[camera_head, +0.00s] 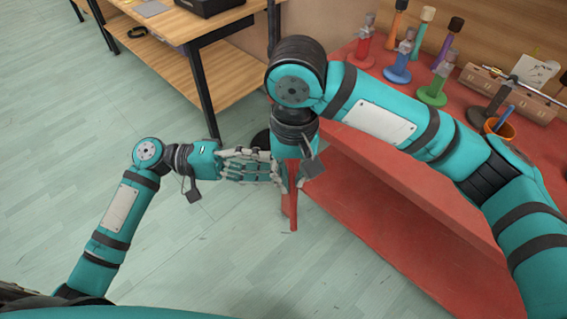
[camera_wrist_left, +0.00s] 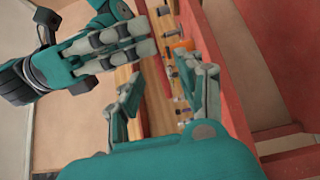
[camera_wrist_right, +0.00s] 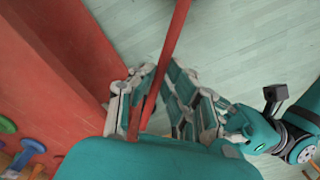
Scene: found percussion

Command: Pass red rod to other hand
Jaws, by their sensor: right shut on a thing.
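The red rod (camera_head: 293,208) hangs roughly upright in my right gripper (camera_head: 291,177), its lower end free above the floor. In the right wrist view the rod (camera_wrist_right: 174,40) runs up between the right fingers (camera_wrist_right: 150,98). My left gripper (camera_head: 268,167) comes in from the left with its fingers spread, close beside the rod and the right fingers. In the left wrist view its fingers (camera_wrist_left: 165,95) stand apart, with the rod (camera_wrist_left: 155,66) showing beyond them near the right gripper (camera_wrist_left: 125,45). Whether the left fingers touch the rod is unclear.
A red bench (camera_head: 400,205) stands close to the right of both grippers. On its top are colored stands, including a green one (camera_head: 433,92), a wooden rack (camera_head: 505,95) and an orange cup (camera_head: 498,128). A wooden table (camera_head: 180,24) is at the back left. Open floor (camera_head: 190,255) lies below.

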